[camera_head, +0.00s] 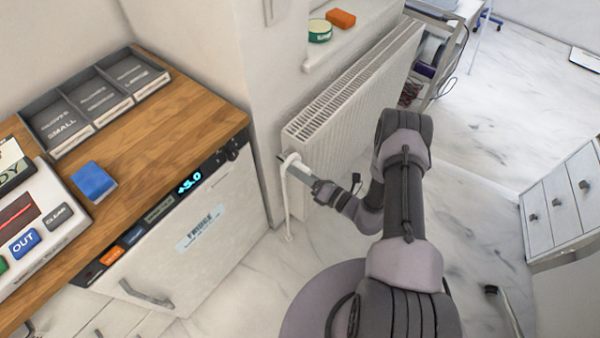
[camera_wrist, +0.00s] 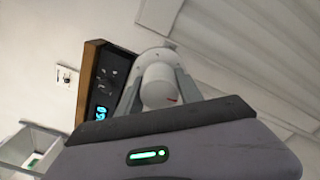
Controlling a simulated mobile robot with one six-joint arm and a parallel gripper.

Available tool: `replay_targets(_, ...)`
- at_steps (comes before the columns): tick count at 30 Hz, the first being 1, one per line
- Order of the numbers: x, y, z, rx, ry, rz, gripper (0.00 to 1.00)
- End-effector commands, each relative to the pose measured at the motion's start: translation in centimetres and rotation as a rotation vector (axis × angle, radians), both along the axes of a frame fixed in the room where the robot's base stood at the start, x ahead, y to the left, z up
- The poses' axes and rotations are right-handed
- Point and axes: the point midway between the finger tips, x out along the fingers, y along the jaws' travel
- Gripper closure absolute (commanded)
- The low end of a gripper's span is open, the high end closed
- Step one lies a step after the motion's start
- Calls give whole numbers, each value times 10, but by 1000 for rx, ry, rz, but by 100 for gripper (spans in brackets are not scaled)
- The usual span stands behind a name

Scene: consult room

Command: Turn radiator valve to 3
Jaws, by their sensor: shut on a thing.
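The white radiator (camera_head: 350,100) stands against the wall under the sill in the head view. Its white valve (camera_head: 290,160) sits at the lower left end, above a white pipe. My gripper (camera_head: 293,170) is at the valve. In the wrist view, the round white valve knob (camera_wrist: 159,85) is between the two fingers of my gripper (camera_wrist: 158,92), which are shut on it. A small red mark shows on the knob's right side. No numbers on the knob can be read.
A fridge (camera_head: 215,215) with a display reading +5.0 stands close to the left of the valve, under a wooden counter (camera_head: 180,120). A drawer unit (camera_head: 565,205) is at the right. Open marble floor (camera_head: 500,90) lies behind my arm.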

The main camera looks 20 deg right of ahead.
Motion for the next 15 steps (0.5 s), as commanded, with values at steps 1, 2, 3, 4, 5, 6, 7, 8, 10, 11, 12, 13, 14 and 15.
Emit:
replay_targets(1, 0, 0, -1, 16, 13, 0, 97)
replay_targets(2, 0, 0, -1, 28, 22, 0, 97)
replay_targets(3, -1, 0, -1, 41, 32, 0, 97)
replay_targets(4, -1, 0, -1, 51, 39, 0, 97)
replay_targets(5, -1, 0, -1, 60, 45, 0, 97)
replay_targets(6, -1, 0, -1, 70, 52, 0, 97)
replay_targets(7, -1, 0, -1, 76, 57, 0, 97)
replay_targets(8, -1, 0, -1, 83, 62, 0, 97)
replay_targets(10, -1, 0, -1, 92, 69, 0, 97)
replay_targets(11, -1, 0, -1, 96, 72, 0, 97)
replay_targets(12, -1, 0, -1, 100, 75, 0, 97)
replay_targets(13, -1, 0, -1, 103, 76, 0, 97)
replay_targets(14, -1, 0, -1, 104, 78, 0, 97)
replay_targets(15, -1, 0, -1, 106, 79, 0, 97)
